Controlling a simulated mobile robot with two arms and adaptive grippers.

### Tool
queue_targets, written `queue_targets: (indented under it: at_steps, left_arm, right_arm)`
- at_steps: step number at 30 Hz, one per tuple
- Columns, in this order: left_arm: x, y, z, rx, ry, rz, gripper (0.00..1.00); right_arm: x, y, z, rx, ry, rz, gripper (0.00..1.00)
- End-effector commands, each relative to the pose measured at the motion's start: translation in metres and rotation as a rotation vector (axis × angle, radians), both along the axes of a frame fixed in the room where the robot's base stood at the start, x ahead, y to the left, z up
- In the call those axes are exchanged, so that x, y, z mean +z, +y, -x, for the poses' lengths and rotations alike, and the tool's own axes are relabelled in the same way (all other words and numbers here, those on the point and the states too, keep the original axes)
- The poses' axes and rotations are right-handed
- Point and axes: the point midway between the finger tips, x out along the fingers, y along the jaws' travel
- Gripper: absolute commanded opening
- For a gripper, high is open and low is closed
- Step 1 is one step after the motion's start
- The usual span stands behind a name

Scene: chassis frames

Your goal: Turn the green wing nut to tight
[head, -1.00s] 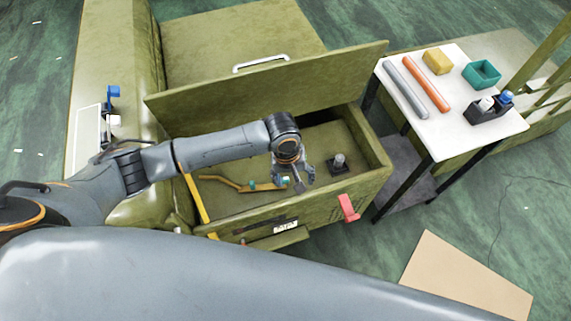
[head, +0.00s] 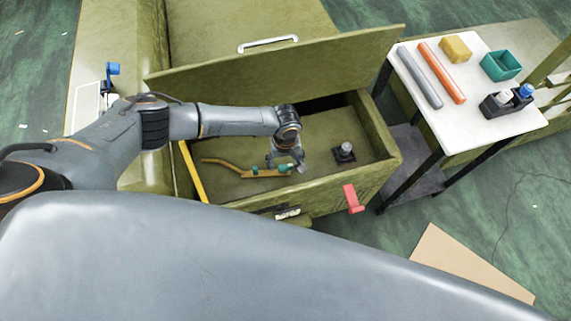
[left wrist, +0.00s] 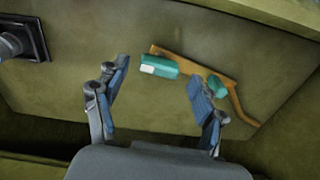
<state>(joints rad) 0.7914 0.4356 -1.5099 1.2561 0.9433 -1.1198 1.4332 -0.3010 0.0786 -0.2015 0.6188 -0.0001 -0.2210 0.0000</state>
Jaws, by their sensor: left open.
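Inside the olive open compartment lies an orange-brown bent bar (head: 226,166) with two teal-green pieces on it. One green piece (left wrist: 158,66) is a thick block with a white patch at the bar's end. The other green piece (left wrist: 216,86) is smaller, farther along the bar and partly close behind a fingertip. I cannot tell for sure which is the wing nut. In the head view green shows (head: 285,168) just under my left gripper (head: 287,161). This gripper is open and empty; in the wrist view its fingers (left wrist: 158,72) are spread with the block between their tips. My right gripper is not in view.
A dark square-based post (head: 345,152) stands right of the bar. The compartment's raised lid (head: 275,62) rises behind my arm. A red handle (head: 352,199) sticks out at the front right corner.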

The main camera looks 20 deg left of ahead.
Motion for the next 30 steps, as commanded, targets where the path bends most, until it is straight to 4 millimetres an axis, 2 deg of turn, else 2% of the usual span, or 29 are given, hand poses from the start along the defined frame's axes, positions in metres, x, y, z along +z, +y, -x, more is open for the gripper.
queue_targets:
  at_steps: [1,5,14,17,22,23,30]
  left_arm:
    - [-0.007,-0.001,0.000,0.000,0.000,0.000,0.70]
    - [-0.016,-0.001,0.000,0.000,0.000,0.001,0.70]
    - [-0.018,0.000,0.000,0.000,0.000,0.001,0.70]
    - [-0.017,-0.001,0.000,0.000,0.000,0.001,0.54]
    - [-0.017,0.000,0.000,0.000,0.000,0.001,0.19]
    - [-0.017,0.000,0.000,0.000,0.000,0.001,0.15]
    - [-0.016,-0.001,0.001,-0.016,0.001,0.002,0.15]
  right_arm:
    - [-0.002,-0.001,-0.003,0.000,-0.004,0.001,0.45]
    - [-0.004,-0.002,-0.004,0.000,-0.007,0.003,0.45]
    - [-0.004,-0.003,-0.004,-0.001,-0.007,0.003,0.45]
    - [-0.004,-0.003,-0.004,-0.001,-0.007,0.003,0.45]
    - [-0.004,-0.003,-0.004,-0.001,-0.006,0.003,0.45]
    - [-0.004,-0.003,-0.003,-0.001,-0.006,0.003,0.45]
    - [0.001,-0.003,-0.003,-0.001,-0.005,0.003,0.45]
